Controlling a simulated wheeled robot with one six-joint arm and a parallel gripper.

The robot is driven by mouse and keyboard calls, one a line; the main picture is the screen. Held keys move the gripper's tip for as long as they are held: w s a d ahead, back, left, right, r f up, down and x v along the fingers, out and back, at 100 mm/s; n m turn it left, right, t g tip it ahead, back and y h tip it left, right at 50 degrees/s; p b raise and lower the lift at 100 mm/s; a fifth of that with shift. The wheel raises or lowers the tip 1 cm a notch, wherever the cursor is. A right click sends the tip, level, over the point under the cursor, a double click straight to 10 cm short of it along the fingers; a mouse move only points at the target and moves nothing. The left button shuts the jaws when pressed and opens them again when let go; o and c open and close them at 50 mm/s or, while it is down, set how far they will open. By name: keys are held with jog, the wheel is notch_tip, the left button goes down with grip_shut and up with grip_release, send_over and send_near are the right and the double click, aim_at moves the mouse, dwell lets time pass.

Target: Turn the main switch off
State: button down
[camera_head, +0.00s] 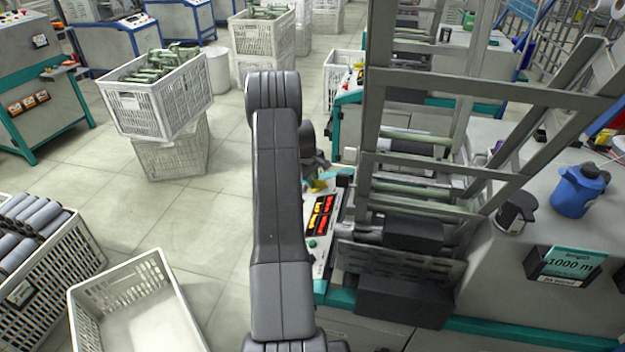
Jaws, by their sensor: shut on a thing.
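The winding machine's control panel (323,215) shows just right of my arm, with red and orange displays and a green button. At its far end is a small yellow part (318,185), which looks like the main switch. My gripper (316,172) is at this yellow part, coming down over it from the far side, and is shut on it. My dark arm crosses the middle of the view and hides part of the panel and gripper. The switch's knob and its position are too small and covered to tell.
The machine's grey metal frame (480,92) stands close on the right. A blue jug (580,190) and a length sign (572,263) are on the right. An empty white crate (137,310) and a crate of grey rolls (45,262) stand left. The floor between is clear.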

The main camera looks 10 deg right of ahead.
jog(key=shift+r+n+g+y+p, duration=0.1)
jog(key=shift+n+g+y+p, duration=0.2)
jog(key=shift+n+p, duration=0.5)
jog(key=n+g, duration=0.1)
jog(key=n, duration=0.2)
jog(key=shift+n+y, duration=0.3)
jog(key=shift+n, duration=0.1)
jog(key=n+g, duration=0.2)
jog(key=n, duration=0.3)
jog(key=shift+s, duration=0.15)
jog(key=shift+n, duration=0.4)
jog(key=c, duration=1.4)
grip_release()
jog(key=shift+g, duration=0.3)
jog(key=shift+o, duration=0.2)
